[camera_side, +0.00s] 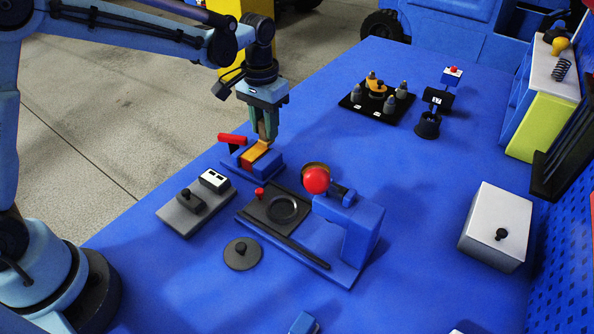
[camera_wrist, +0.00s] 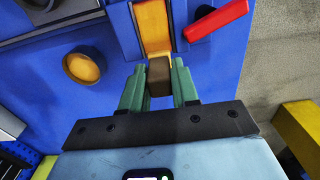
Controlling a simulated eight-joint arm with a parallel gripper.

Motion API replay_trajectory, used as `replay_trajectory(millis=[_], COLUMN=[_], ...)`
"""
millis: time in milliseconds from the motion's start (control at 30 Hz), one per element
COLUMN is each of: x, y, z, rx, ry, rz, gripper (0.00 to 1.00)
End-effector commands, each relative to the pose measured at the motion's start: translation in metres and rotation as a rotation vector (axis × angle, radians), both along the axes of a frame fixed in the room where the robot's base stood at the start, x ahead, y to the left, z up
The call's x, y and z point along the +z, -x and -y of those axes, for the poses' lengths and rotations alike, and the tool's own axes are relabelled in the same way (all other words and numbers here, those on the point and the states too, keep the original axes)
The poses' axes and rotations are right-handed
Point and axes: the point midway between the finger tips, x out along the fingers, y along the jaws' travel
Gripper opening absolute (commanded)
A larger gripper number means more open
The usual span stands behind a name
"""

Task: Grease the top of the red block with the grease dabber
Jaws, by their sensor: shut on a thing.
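My gripper (camera_side: 265,132) points down over a blue fixture with an orange channel (camera_side: 254,157). In the wrist view its green fingers (camera_wrist: 159,88) are shut on a small brown block (camera_wrist: 159,73), which lies at the near end of the orange channel (camera_wrist: 153,25). I cannot tell whether this block is the grease dabber. A red bar (camera_side: 232,138) sticks out beside the channel and also shows in the wrist view (camera_wrist: 216,20). A small red piece (camera_side: 453,69) tops a black stand at the back. I cannot tell which is the red block.
A round cup with orange inside (camera_wrist: 82,66) is nearby. A grey plate (camera_side: 195,205), black disc (camera_side: 241,254), black tray (camera_side: 354,105) and white box (camera_side: 496,224) lie around. Blue table between them is clear.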

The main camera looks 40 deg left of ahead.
Motion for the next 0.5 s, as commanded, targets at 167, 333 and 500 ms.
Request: replay_trajectory(millis=[167,333,500], x=[0.001,0.0,0.0], y=[0.019,0.034,0.029], z=[0.0,0.0,0.0], rx=[0.0,0.0,0.0], ry=[0.0,0.0,0.0], rz=[-0.001,-0.002,-0.001], gripper=[0.0,0.0,0.0])
